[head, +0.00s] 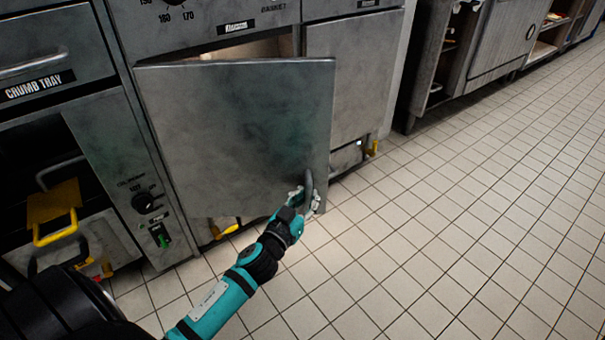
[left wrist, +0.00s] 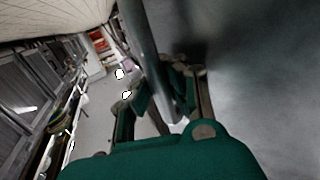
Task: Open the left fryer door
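The left fryer door (head: 235,130) is a grey steel panel. It stands partly open, swung out from the cabinet, with a gap along its top edge. Its curved metal handle (head: 309,185) is near the lower right edge. My left gripper (head: 306,198) is at this handle, with its fingers closed around it. In the left wrist view the handle (left wrist: 147,50) runs down between the fingers of my left gripper (left wrist: 165,90), and the door (left wrist: 265,80) fills the right side. The inside of the cabinet is mostly hidden. My right gripper is not in view.
A second fryer door (head: 355,85) to the right is closed. A control panel (head: 135,180) and a crumb tray drawer (head: 45,65) are on the left, with a yellow-handled part (head: 55,205) below. The tiled floor (head: 450,220) in front and to the right is clear.

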